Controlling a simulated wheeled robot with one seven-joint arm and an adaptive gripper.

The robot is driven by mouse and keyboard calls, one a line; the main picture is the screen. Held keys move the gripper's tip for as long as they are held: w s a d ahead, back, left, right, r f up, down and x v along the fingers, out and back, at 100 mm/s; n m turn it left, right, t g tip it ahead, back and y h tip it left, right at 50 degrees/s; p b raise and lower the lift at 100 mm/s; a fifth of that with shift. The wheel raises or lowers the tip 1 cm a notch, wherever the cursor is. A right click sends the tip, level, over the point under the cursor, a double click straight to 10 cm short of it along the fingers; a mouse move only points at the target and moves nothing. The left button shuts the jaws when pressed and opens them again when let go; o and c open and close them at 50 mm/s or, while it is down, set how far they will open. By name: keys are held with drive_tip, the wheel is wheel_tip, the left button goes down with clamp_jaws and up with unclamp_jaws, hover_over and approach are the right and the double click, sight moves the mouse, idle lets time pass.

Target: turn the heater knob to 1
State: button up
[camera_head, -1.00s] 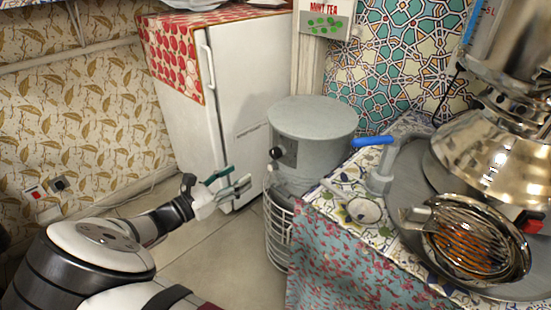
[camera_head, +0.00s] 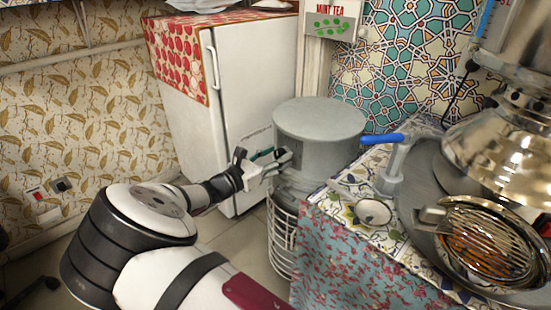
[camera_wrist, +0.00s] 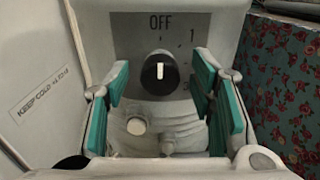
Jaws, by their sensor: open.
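The heater is a grey cylinder (camera_head: 318,128) beside the fridge in the head view. Its black round knob (camera_wrist: 159,73) faces me in the wrist view, with a white pointer line upright toward the OFF mark. The mark 1 (camera_wrist: 192,37) is to the upper right of the knob. My gripper (camera_head: 270,162) is at the heater's front left side and hides the knob in the head view. In the wrist view my gripper (camera_wrist: 163,88) is open, with one green-padded finger on each side of the knob. I cannot tell whether either finger touches it.
A white fridge (camera_head: 238,85) stands behind my gripper on the left. A cloth-covered table (camera_head: 345,255) at right carries a metal tray, a blue-handled tap (camera_head: 383,139) and a samovar (camera_head: 505,150). A white wire basket (camera_head: 282,235) is below the heater.

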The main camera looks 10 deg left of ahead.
drive_tip(key=c, duration=1.1)
drive_tip(key=shift+m, duration=0.4)
drive_tip(key=m+p, duration=0.1)
drive_tip(key=m, duration=0.2)
drive_tip(key=shift+d+m, duration=0.1)
drive_tip(key=shift+m, duration=0.2)
drive_tip(key=m, duration=0.4)
drive_tip(key=shift+m, duration=0.3)
drive_tip(key=o, duration=1.1)
